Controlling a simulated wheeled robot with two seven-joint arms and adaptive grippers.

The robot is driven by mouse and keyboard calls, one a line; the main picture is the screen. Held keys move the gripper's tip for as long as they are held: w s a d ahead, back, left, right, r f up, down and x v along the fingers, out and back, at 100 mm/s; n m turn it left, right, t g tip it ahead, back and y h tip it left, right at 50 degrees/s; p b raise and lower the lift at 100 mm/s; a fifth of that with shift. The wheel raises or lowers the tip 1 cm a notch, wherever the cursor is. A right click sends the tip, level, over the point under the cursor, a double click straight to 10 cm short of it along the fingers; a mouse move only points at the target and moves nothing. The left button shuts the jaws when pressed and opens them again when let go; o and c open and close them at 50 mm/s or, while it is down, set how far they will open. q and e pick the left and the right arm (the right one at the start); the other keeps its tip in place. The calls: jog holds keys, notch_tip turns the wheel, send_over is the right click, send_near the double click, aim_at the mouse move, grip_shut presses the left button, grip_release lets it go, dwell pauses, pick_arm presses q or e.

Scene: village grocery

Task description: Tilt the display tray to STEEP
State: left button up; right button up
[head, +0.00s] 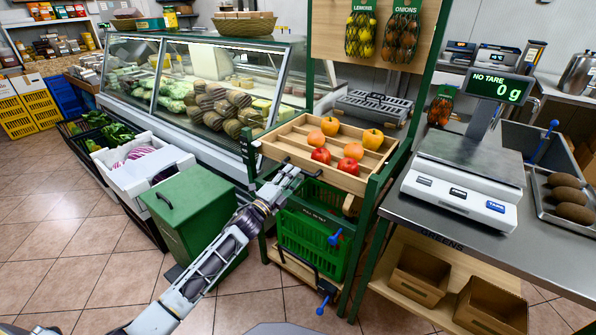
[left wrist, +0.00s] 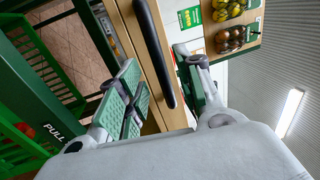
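The wooden display tray (head: 278,152) sits in a green-framed stand in the middle of the head view, holding several red and orange fruits (head: 352,151). It appears to slope only gently towards me. My left gripper (head: 290,178) is at the tray's front edge, partly hidden by its own wrist. In the left wrist view the fingers of the left gripper (left wrist: 163,95) are apart, with the dark handle bar (left wrist: 155,45) on the tray's wooden front (left wrist: 168,112) lying between them. I cannot tell whether either finger touches the bar. My right gripper is out of view.
A green crate (head: 312,232) marked PULL sits below the tray. A green lidded bin (head: 195,212) stands to the left, a counter with a scale (head: 463,175) to the right. Blue-knobbed levers (head: 335,238) stick out low on the stand. The floor at front left is clear.

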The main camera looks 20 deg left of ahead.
pick_arm(q)
jog(key=shift+x, duration=2.05)
grip_shut()
